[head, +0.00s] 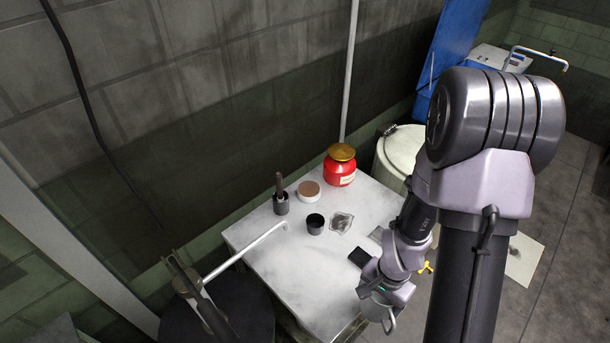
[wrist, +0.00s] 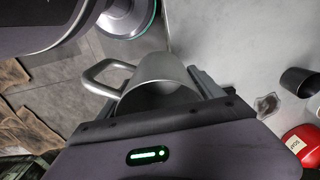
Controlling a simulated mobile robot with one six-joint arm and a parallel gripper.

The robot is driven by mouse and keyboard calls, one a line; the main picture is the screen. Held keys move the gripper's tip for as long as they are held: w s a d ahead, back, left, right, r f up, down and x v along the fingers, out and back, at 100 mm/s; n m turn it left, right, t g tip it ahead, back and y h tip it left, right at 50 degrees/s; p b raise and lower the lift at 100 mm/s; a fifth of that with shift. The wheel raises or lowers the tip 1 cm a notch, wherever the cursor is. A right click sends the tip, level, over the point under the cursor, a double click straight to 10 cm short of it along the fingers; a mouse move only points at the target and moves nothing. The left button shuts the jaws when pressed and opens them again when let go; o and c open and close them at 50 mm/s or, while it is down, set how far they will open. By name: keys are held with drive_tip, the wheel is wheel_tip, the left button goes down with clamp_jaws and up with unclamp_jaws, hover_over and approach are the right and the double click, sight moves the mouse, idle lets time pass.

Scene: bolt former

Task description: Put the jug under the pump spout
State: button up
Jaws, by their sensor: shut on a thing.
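My gripper (head: 382,292) is shut on a grey metal jug (head: 376,311) at the table's front right edge. In the wrist view the jug (wrist: 160,75) sits between the fingers, with its loop handle (wrist: 97,75) pointing left and its open mouth partly hidden by the gripper body. A hand pump with a lever (head: 185,275) stands on a dark drum (head: 243,305) at lower left. Its pale pipe spout (head: 245,251) reaches over the table's left side, well left of the jug. Another bent pipe with an orange tip (head: 540,54) is at the far upper right.
The pale table (head: 290,270) holds a red jar (head: 340,168), a brown-topped round tin (head: 308,191), a dark brush pot (head: 280,200), a black cup (head: 315,223), a small clear dish (head: 341,222) and a dark flat pad (head: 358,257). Its front left is clear.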

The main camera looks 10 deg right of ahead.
drive_tip(key=w+a+r+n+b, duration=0.4)
drive_tip(key=w+a+n+b, duration=0.3)
drive_tip(key=w, duration=0.5)
drive_tip(key=a+n, duration=0.2)
drive_tip(key=n, duration=0.1)
drive_tip(key=shift+n, duration=0.3)
drive_tip(key=shift+s, duration=0.15)
